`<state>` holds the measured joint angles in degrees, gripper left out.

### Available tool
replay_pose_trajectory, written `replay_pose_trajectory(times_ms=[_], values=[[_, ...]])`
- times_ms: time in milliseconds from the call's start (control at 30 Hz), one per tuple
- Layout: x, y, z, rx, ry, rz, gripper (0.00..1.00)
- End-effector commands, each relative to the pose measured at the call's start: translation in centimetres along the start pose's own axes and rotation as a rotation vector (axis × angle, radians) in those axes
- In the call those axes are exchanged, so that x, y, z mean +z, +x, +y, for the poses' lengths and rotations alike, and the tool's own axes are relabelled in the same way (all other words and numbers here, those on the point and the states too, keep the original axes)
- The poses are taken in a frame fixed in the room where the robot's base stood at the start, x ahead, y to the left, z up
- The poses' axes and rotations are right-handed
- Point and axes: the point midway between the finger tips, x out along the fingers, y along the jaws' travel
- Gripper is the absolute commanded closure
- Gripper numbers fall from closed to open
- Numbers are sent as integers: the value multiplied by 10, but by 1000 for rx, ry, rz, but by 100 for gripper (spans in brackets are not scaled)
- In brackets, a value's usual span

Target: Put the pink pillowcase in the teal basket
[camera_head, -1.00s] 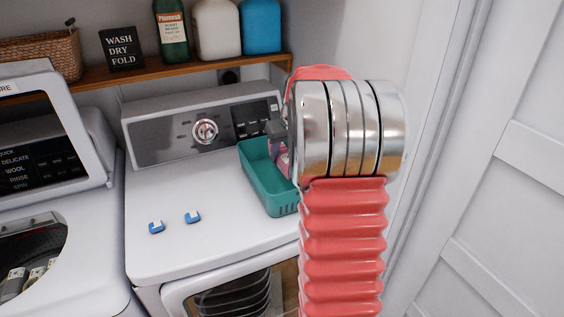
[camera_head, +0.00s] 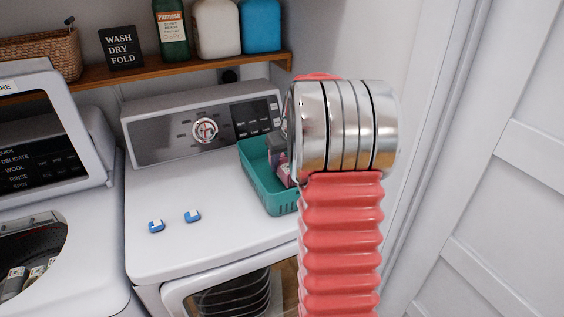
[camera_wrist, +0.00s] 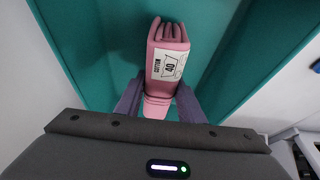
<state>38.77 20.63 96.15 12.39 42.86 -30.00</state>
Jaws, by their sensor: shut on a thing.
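The teal basket (camera_head: 262,180) stands on top of the dryer, at its right side by the control panel. My gripper (camera_head: 278,150) is low at the basket's opening, partly hidden behind my arm in the head view. In the wrist view my gripper (camera_wrist: 158,106) is shut on the folded pink pillowcase (camera_wrist: 168,68), which has a white label with "40" on it. The teal basket (camera_wrist: 85,45) surrounds the pillowcase there. Only a small pink part of the pillowcase (camera_head: 284,173) shows in the head view. I cannot tell whether it touches the basket floor.
The white dryer top (camera_head: 190,240) is mostly clear, with two small blue-and-white pods (camera_head: 193,216) on it. An open washer (camera_head: 45,190) stands left. A wooden shelf (camera_head: 180,66) with bottles runs behind. A white wall and door (camera_head: 510,170) are close at right.

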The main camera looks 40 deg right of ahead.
Motion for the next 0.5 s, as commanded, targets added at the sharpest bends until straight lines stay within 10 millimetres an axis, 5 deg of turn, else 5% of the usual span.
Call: replay_pose_trajectory(times_ms=[200, 233, 500], values=[[1, 2, 0, 0, 0, 0, 90], [1, 3, 0, -1, 0, -1, 64], [1, 2, 0, -1, -1, 0, 46]])
